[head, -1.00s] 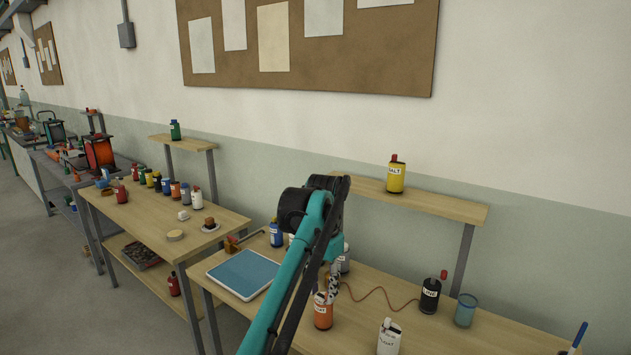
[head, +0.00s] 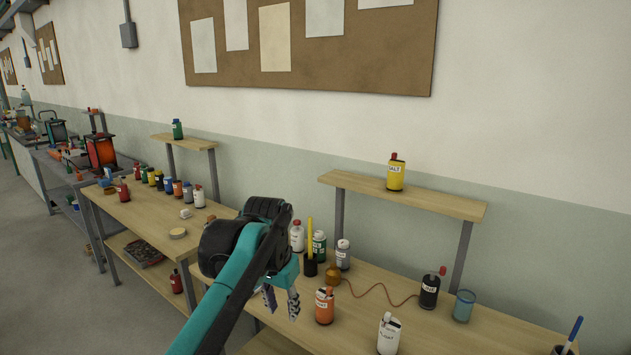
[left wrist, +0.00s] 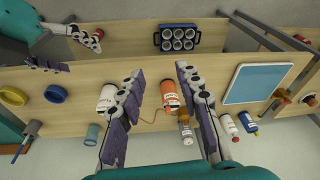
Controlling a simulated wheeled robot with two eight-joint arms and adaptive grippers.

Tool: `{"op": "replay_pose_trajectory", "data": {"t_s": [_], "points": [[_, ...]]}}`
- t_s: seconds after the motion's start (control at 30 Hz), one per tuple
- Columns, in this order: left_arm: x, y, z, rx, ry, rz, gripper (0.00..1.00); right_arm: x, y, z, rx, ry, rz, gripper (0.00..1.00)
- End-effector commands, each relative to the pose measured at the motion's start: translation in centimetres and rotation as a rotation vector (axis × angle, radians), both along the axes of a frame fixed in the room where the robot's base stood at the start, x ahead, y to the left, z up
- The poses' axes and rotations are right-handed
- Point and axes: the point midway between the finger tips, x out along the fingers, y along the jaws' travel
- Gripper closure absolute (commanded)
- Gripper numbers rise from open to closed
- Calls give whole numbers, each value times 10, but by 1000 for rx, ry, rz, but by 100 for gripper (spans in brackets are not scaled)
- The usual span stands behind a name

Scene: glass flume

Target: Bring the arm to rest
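My left gripper (head: 282,302) is at the end of the teal arm, over the left part of the near bench (head: 445,338) in the head view.
A white bottle (head: 389,333), a black bottle (head: 429,290) and a blue cup (head: 464,307) stand on the bench. A blue-topped tablet (left wrist: 258,83) and a blue tray with round wells (left wrist: 177,38) show in the wrist view. A raised shelf (head: 440,199) holds a yellow bottle (head: 396,175).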

Motion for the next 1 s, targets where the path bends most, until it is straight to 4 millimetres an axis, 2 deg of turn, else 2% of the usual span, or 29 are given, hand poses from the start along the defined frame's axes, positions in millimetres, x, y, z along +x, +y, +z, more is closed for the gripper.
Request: {"op": "replay_pose_trajectory", "data": {"t_s": [0.03, 0.2, 0.4, 0.53, 0.6, 0.73, 1.0], "points": [[-18, 13, -5, -9, -27, 34, 66, -11, -17, 2, 4, 33, -5, 28], [-74, 49, -32, -45, -136, 150, 66, -49, -53, 3, 28, 145, 28, 28], [-141, 83, -85, -88, -260, 281, 66, -96, -78, 4, 81, 227, 88, 28], [-175, 97, -121, -110, -327, 346, 66, -120, -84, 5, 112, 248, 128, 28], [-188, 102, -136, -119, -353, 373, 66, -129, -85, 5, 125, 252, 145, 28], [-201, 106, -153, -129, -381, 399, 66, -138, -85, 5, 138, 253, 167, 28], [-203, 107, -156, -132, -389, 407, 66, -139, -85, 6, 141, 253, 173, 28]]}}
